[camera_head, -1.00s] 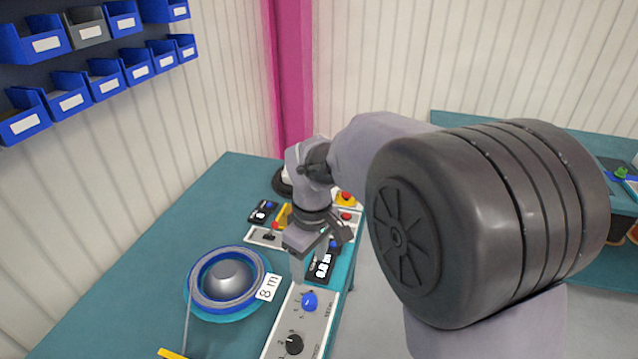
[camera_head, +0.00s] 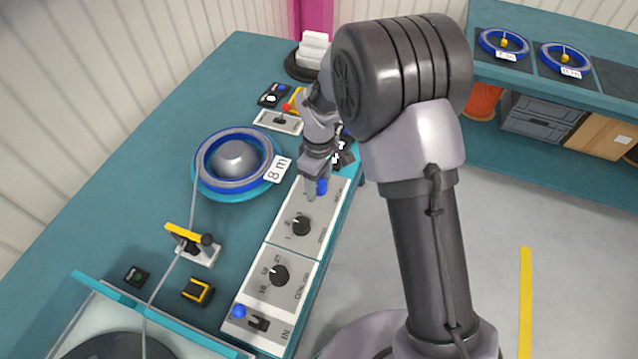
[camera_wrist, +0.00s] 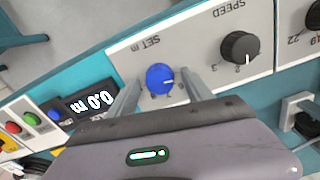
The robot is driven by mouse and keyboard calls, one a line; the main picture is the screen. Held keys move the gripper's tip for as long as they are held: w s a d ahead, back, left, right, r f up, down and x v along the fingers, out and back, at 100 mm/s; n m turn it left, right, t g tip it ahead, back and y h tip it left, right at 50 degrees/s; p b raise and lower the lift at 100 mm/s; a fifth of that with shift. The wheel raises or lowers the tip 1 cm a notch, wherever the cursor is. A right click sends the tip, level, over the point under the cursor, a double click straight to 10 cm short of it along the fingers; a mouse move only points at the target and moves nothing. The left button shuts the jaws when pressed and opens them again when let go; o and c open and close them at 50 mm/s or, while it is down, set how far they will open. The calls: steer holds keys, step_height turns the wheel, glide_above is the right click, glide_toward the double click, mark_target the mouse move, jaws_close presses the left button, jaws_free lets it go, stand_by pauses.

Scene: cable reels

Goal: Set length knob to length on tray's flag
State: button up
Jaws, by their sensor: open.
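The length knob (camera_wrist: 160,79) is a blue knob on a light panel marked "SET m". In the wrist view it lies between the two fingers of my gripper (camera_wrist: 160,92), which are open and apart from it on both sides. In the head view the blue knob (camera_head: 322,187) shows just right of my gripper (camera_head: 311,192), partly hidden. The tray's flag (camera_head: 278,170) is a white tag reading "8 m". It stands at the right rim of the round tray (camera_head: 240,193), which holds a blue-rimmed reel (camera_head: 206,175).
A black speed knob (camera_wrist: 239,47) sits beside the blue knob; it also shows in the head view (camera_head: 301,225). Another black knob (camera_head: 279,275) is nearer. A yellow-topped cable guide (camera_head: 190,240) stands left of the panel. Green bench top (camera_head: 110,215) is clear at left.

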steer(key=shift+c, duration=0.5)
jaws_close()
steer(key=m, duration=0.5)
steer(key=shift+m, duration=0.4)
steer(key=m, duration=0.6)
steer(key=m+b, duration=0.1)
steer(key=m, duration=0.5)
steer(key=shift+m+b, duration=0.3)
steer(key=shift+m, duration=0.1)
steer(key=m+b, duration=0.1)
steer(key=m, duration=0.3)
steer(key=shift+m, duration=0.7)
